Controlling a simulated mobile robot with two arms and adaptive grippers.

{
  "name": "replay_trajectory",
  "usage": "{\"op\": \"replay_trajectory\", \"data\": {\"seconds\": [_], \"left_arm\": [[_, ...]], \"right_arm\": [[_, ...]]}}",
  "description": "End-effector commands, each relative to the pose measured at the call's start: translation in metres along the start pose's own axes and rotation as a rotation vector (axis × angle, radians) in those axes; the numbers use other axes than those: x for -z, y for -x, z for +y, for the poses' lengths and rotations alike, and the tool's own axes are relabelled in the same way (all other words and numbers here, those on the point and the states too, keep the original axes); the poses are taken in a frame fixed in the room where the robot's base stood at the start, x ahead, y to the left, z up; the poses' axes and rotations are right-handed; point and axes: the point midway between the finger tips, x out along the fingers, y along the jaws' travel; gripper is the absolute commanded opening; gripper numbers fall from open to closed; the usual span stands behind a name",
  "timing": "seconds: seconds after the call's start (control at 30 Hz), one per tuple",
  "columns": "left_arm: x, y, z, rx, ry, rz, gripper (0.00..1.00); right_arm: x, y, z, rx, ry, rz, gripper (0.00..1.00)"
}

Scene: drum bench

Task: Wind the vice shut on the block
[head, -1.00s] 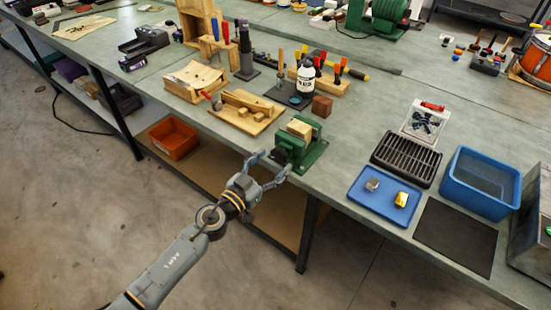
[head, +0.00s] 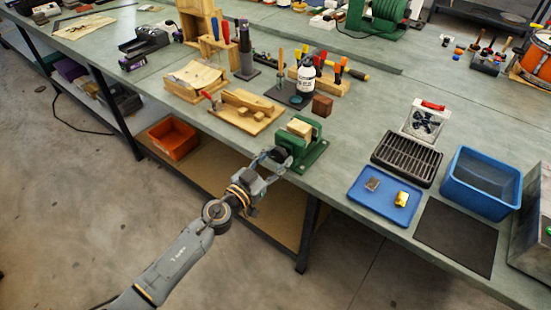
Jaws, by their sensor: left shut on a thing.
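The green vice (head: 307,152) stands at the front edge of the bench. A pale wooden block (head: 299,128) sits between its jaws; at this size I cannot tell whether the jaws touch it on both sides. The vice's dark round handle (head: 281,154) faces the front edge. My left gripper (head: 276,158) reaches up to it from the left and is shut on that handle, its fingers on either side. My right gripper is not in view.
A wooden jig (head: 236,123) lies left of the vice and a brown cube (head: 322,106) behind it. To the right are a blue tray (head: 378,206) with two small pieces, a dark slotted rack (head: 406,158) and a blue bin (head: 476,198). An orange bin (head: 173,138) sits below the bench.

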Motion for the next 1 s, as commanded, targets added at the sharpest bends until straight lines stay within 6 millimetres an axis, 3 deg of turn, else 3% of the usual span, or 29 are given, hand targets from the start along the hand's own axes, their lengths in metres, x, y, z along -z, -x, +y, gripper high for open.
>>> {"op": "replay_trajectory", "data": {"seconds": [0.37, 1.0], "left_arm": [[0.0009, 0.0, -0.0005, 0.0, -0.194, 0.001, 0.15], [0.0005, 0.0001, -0.0018, 0.0, -0.797, 0.0, 0.15]], "right_arm": [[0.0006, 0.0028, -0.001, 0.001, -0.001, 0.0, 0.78], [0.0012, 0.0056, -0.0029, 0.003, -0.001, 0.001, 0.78]]}}
